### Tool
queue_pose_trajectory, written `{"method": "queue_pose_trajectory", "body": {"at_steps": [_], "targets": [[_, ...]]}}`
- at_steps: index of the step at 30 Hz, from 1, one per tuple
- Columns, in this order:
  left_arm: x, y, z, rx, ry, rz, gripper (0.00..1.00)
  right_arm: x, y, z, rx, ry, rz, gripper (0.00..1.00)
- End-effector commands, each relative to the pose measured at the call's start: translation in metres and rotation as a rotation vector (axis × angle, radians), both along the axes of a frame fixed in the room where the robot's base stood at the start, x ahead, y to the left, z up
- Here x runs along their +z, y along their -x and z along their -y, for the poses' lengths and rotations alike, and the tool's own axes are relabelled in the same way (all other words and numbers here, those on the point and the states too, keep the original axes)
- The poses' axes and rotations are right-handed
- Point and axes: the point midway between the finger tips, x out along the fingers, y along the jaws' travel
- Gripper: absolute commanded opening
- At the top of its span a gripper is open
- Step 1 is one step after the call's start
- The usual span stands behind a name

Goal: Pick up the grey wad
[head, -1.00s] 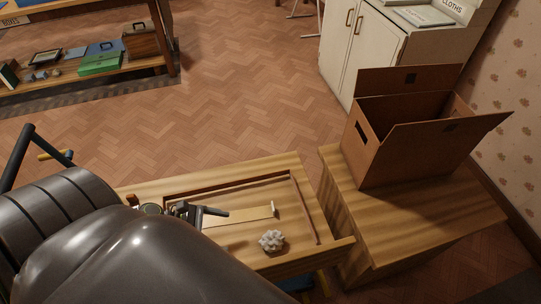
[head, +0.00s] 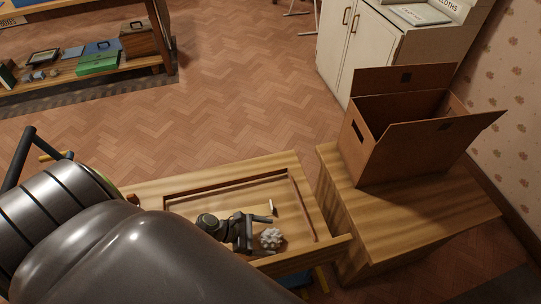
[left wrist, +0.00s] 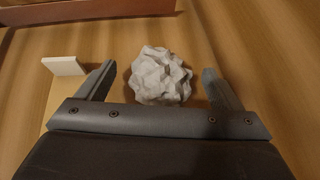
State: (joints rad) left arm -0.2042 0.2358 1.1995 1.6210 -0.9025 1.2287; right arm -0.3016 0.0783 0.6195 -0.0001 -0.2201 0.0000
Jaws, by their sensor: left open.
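The grey wad (head: 271,238) is a crumpled, roundish lump lying on the wooden tray-like top of the low table. In the left wrist view the wad (left wrist: 160,76) sits between the two fingers of my open left gripper (left wrist: 158,84), with gaps on both sides. In the head view my left gripper (head: 254,233) is right beside the wad, on its left. It holds nothing. My right gripper is not in view.
A small pale block (left wrist: 64,66) lies just left of the left finger. The wooden table (head: 225,175) has a raised dark rim (head: 303,205). An open cardboard box (head: 400,140) stands on a wooden stand (head: 440,215) to the right.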

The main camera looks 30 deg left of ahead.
Motion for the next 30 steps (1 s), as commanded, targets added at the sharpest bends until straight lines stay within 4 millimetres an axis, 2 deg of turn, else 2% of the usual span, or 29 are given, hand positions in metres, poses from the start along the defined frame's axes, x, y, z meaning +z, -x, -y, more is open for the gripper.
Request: {"method": "queue_pose_trajectory", "body": {"at_steps": [4,12,23,30], "targets": [[-0.0077,-0.0089,0.0108,0.0,-0.001,0.001,0.87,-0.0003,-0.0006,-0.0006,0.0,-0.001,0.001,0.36],[-0.0092,-0.0095,0.0122,0.0,-0.001,0.0,0.87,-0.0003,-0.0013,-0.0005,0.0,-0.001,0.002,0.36],[-0.009,-0.0095,0.0119,0.0,-0.001,0.0,0.4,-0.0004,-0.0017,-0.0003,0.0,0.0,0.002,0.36],[-0.0089,-0.0095,0.0119,0.0,-0.001,0.0,0.4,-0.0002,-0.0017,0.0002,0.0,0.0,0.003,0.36]]}}
